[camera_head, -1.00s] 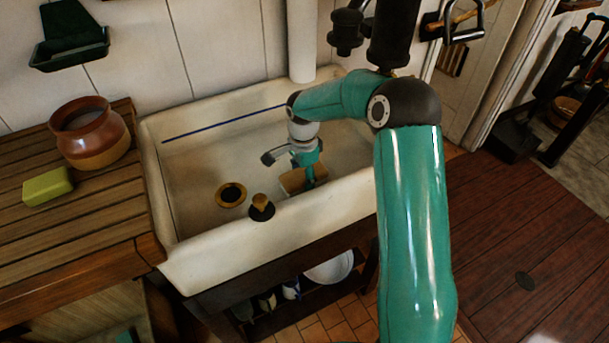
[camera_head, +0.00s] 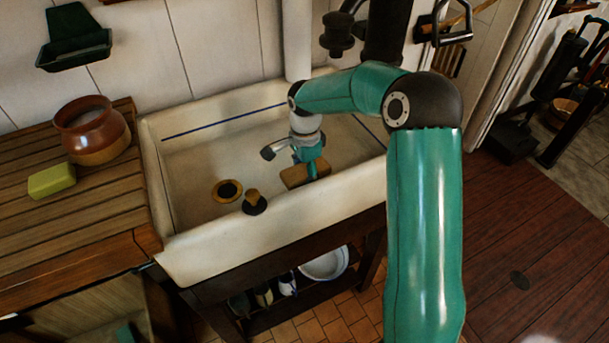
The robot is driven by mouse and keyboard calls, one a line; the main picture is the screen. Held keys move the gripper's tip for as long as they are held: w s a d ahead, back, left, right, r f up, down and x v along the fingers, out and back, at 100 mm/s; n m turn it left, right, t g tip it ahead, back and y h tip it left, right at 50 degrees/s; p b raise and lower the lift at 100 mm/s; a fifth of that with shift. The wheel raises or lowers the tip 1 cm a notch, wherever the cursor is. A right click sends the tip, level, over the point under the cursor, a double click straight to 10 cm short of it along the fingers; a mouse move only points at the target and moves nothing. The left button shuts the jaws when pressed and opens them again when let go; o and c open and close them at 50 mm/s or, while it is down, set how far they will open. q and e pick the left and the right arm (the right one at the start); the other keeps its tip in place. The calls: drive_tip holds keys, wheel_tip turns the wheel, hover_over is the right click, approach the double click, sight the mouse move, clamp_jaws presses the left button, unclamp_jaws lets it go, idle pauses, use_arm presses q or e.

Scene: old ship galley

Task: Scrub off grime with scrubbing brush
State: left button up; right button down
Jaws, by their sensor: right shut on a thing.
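My right gripper (camera_head: 308,153) is down inside the white sink (camera_head: 178,195), toward its right side. It is shut on a tan wooden block, the scrubbing brush (camera_head: 296,177), held low near the sink floor. The brush's underside and bristles are hidden, and I cannot tell whether it touches the floor. No clear grime shows on the sink surface. My left gripper is not in view.
A brass drain ring (camera_head: 228,190) and a dark plug with a wooden knob (camera_head: 254,203) are left of the brush. The wooden counter at left holds a brown pot (camera_head: 92,132) and green soap (camera_head: 51,181). A white basin (camera_head: 325,264) sits below.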

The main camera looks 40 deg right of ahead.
drive_tip(key=shift+w+r+p, duration=0.1)
drive_tip(key=shift+r+p, duration=0.6)
drive_tip(key=shift+r, duration=0.75)
